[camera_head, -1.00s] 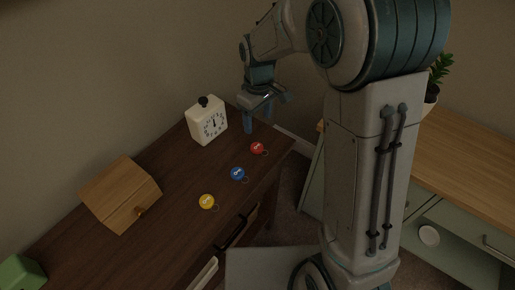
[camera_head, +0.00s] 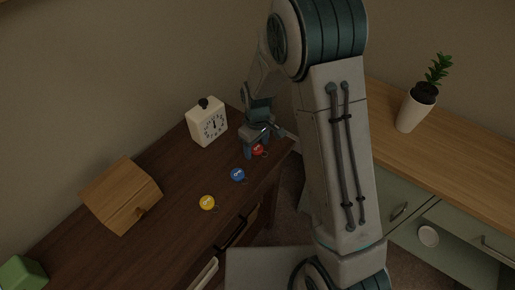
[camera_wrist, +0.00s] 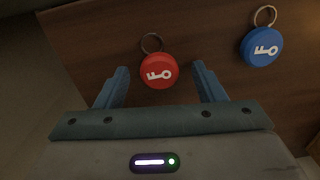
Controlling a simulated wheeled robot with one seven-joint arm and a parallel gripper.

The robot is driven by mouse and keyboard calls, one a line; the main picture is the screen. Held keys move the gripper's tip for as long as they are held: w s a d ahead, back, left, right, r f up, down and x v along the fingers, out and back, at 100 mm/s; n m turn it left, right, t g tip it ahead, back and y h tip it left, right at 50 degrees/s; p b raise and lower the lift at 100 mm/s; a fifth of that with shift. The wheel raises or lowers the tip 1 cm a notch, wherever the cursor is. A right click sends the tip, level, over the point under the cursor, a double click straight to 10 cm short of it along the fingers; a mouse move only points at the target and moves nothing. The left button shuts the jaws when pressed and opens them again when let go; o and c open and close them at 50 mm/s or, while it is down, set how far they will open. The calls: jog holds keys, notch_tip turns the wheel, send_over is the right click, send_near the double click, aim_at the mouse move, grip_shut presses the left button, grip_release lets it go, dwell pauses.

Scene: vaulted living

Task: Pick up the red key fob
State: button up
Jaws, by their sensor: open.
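The red key fob (camera_head: 259,150) lies on the dark wooden desk, near its right end. It is a round red disc with a white key mark and a metal ring, clear in the wrist view (camera_wrist: 159,71). My gripper (camera_head: 256,150) is low over the desk at the fob and partly covers it in the head view. In the wrist view my gripper (camera_wrist: 161,84) is open, with one blue finger on each side of the red fob and nothing held. Whether the fingers touch the desk I cannot tell.
A blue key fob (camera_head: 238,174) and a yellow key fob (camera_head: 207,202) lie on the desk (camera_head: 180,211) to the left. The blue fob (camera_wrist: 262,47) sits right of my fingers in the wrist view. A white clock (camera_head: 207,122) stands behind; a wooden box (camera_head: 121,196) is farther left.

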jog(key=c, duration=1.1)
jog(key=shift+o, duration=0.2)
jog(key=shift+r, duration=0.15)
